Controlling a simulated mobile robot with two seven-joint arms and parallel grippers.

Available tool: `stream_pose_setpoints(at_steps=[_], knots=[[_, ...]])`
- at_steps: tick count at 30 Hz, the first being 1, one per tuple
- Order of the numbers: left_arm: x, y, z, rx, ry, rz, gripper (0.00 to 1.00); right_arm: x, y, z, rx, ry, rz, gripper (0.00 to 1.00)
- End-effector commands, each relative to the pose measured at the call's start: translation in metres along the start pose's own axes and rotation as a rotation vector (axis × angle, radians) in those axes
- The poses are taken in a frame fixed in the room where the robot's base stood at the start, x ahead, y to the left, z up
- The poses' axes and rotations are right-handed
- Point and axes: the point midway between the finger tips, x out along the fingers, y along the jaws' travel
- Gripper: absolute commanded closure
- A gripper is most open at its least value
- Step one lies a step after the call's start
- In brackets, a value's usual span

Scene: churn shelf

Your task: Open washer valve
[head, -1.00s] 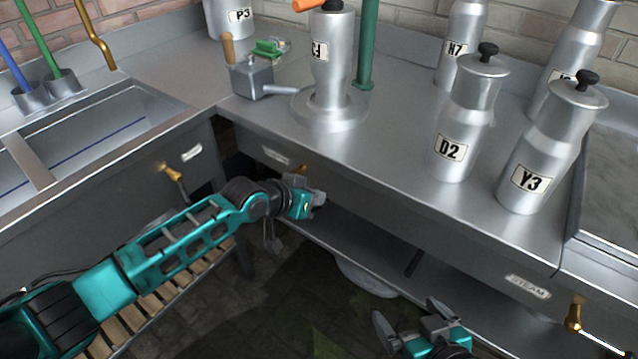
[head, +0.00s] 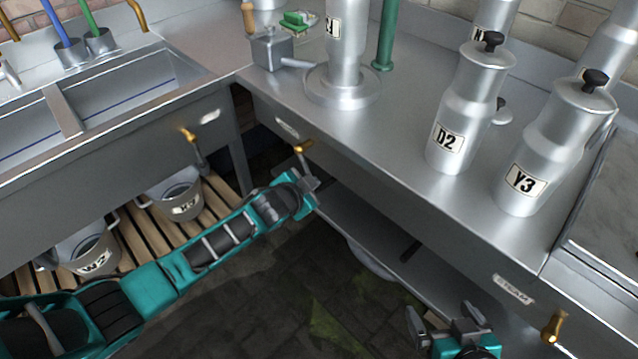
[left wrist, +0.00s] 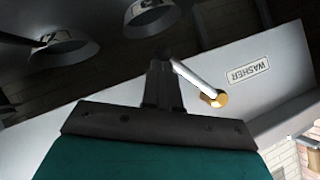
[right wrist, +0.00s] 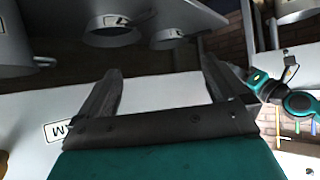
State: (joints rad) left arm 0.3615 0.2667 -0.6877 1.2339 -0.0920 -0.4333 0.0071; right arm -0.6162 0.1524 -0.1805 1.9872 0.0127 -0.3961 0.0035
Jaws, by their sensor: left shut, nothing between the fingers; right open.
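The washer valve (head: 303,147) has a brass-tipped lever on the counter's front panel, right of a small label. In the left wrist view its lever (left wrist: 196,84) slants down to the right, beside the WASHER label (left wrist: 248,72). My left gripper (head: 312,182) is shut and empty, just below the valve in the head view. In the left wrist view its closed fingers (left wrist: 163,75) overlap the inner end of the lever; I cannot tell whether they touch it. My right gripper (head: 442,316) is open and empty, low in front of the counter; its spread fingers (right wrist: 160,72) show in the right wrist view.
Another brass-tipped valve (head: 190,134) is on the sink front, and a STEAM valve (head: 553,325) is at the lower right. Churns D2 (head: 460,115) and Y3 (head: 550,150) stand on the counter (head: 400,150). Buckets (head: 180,198) sit on a slatted rack under the sink.

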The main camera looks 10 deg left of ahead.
Motion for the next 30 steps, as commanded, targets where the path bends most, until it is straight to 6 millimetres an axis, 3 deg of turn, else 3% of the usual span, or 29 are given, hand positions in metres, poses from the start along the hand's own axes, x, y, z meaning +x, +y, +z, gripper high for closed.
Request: stream_pose_setpoints(at_steps=[10, 16, 30], knots=[[0.019, -0.002, 0.024, 0.247, 0.001, -0.189, 1.0, 0.024, -0.019, 0.004, 0.009, 0.025, -0.048, 0.0], [0.023, -0.009, 0.03, 0.357, 0.0, -0.271, 1.0, 0.033, -0.018, 0.014, 0.008, 0.031, -0.046, 0.0], [0.027, -0.018, 0.034, 0.365, 0.002, -0.276, 1.0, 0.038, -0.017, 0.028, 0.01, 0.023, -0.042, 0.0]])
